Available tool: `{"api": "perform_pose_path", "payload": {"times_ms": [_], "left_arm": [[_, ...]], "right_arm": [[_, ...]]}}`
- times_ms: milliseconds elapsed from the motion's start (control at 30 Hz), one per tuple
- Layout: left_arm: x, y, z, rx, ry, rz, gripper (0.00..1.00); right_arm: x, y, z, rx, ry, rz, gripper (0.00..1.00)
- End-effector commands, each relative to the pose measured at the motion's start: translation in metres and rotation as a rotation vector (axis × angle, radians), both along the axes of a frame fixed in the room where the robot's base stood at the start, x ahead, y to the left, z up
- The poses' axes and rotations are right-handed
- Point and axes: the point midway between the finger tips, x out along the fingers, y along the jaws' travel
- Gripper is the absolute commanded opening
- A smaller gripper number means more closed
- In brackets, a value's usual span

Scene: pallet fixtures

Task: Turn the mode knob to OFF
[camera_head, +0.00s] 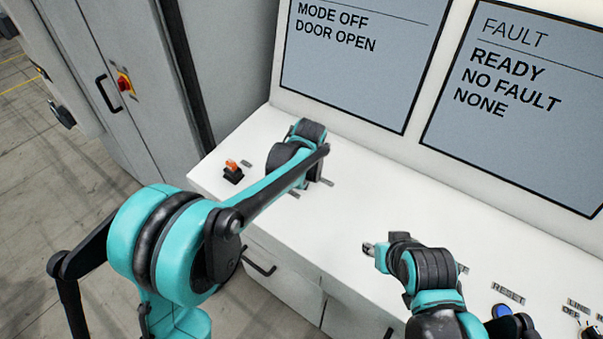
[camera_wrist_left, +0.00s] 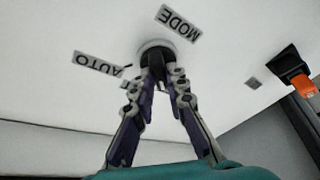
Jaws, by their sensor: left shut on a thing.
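The mode knob (camera_wrist_left: 154,55) is dark on a pale round base, beside the MODE label (camera_wrist_left: 178,23) and the AUTO label (camera_wrist_left: 98,65) in the left wrist view. My left gripper (camera_wrist_left: 157,75) is shut on it, and the fingers partly cover a smaller label. The exact pointing direction of the knob is hard to tell. In the head view my left wrist and forearm hide the knob. The left screen (camera_head: 355,75) reads MODE OFF, DOOR OPEN.
An orange-topped switch (camera_head: 232,170) stands left of my left wrist, and also shows in the left wrist view (camera_wrist_left: 300,84). The fault screen (camera_head: 520,100) reads READY, NO FAULT, NONE. A blue button (camera_head: 502,311) is near the RESET label (camera_head: 508,293). Mid-panel is clear.

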Motion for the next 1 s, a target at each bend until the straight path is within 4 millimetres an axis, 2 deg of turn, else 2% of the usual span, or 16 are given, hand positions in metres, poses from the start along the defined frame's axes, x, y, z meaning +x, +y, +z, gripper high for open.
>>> {"api": "perform_pose_path", "payload": {"times_ms": [167,200,267,567,667,767,1000], "left_arm": [[0.000,0.000,0.000,-0.001,0.001,0.001,0.00],[0.000,0.000,0.000,-0.001,0.001,0.001,0.21],[0.000,0.000,0.000,-0.001,0.001,0.000,0.34],[0.000,0.000,0.001,-0.001,0.000,-0.001,0.34],[-0.003,-0.001,0.007,-0.001,0.000,-0.001,0.34],[-0.009,-0.002,0.021,0.000,0.000,-0.002,0.34],[-0.029,-0.005,0.070,0.000,0.000,-0.002,0.34]], "right_arm": [[0.000,0.000,0.000,0.000,0.000,0.000,0.40],[0.000,0.000,0.000,0.000,0.000,0.000,0.40],[0.000,0.000,0.000,0.000,0.000,0.000,0.40],[0.000,0.000,0.000,0.000,0.000,0.000,0.40],[0.000,0.000,0.000,0.000,0.000,0.000,0.40],[0.000,0.000,0.000,0.000,0.000,0.000,0.40],[0.000,0.000,0.000,0.000,0.000,0.000,0.40]]}}
